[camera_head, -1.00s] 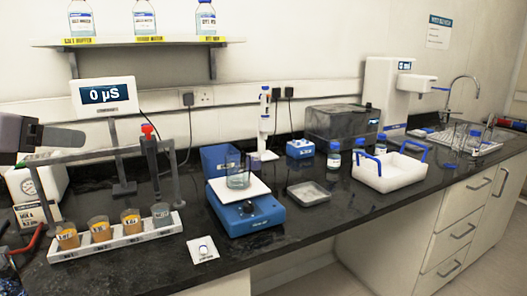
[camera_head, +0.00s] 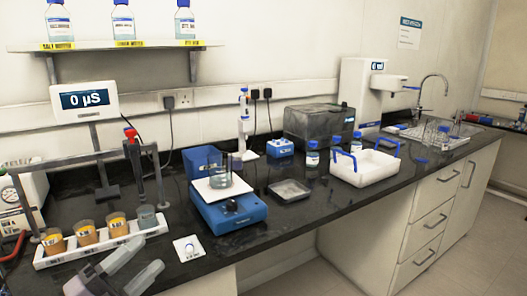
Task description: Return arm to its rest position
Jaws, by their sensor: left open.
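My left gripper (camera_head: 150,253) shows at the bottom left, with two grey fingers pointing up and to the right. Its fingers are apart and nothing is between them. It is in front of the white rack (camera_head: 57,258), and in the picture one finger overlaps the rack's front edge. The rack carries several small cups with orange-brown contents and a grey one at its right end. A black probe with a red top (camera_head: 130,134) hangs on the frame above the rack. My right gripper is not in view.
A blue stirrer (camera_head: 235,212) with a glass beaker (camera_head: 222,176) on top stands right of the rack. A small white square (camera_head: 188,248) lies near the bench's front edge. A shallow grey tray (camera_head: 290,190) and a white blue-handled basket (camera_head: 365,170) stand farther right.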

